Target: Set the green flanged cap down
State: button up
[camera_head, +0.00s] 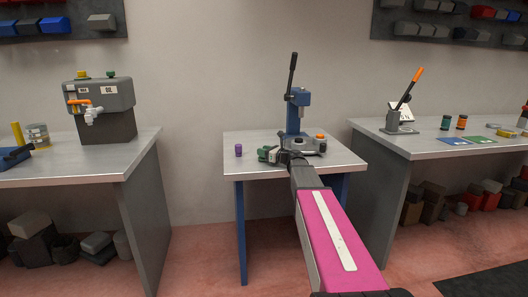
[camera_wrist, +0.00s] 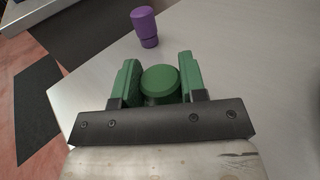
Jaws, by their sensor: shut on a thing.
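The green flanged cap (camera_wrist: 160,84) is between the two green fingers of my gripper (camera_wrist: 159,76) in the wrist view, with a finger against each side. Its round top faces the wrist camera; its flange is not clearly visible. In the head view my gripper (camera_head: 268,155) is over the left front part of the small middle table (camera_head: 246,170), left of the blue press (camera_head: 297,112). The cap is too small to make out there. I cannot tell whether its underside touches the table top.
A purple cylindrical piece (camera_head: 238,150) stands left of my gripper; it also shows in the wrist view (camera_wrist: 145,25). An orange-topped piece (camera_head: 320,137) is by the press at right. The table's front left is bare. Side benches (camera_head: 70,172) (camera_head: 440,150) hold other items.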

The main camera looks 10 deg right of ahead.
jog(key=shift+f, duration=0.25)
jog(key=o, duration=1)
jog(key=shift+r, duration=0.5)
jog(key=v, duration=1.2)
jog(key=shift+r, duration=0.15)
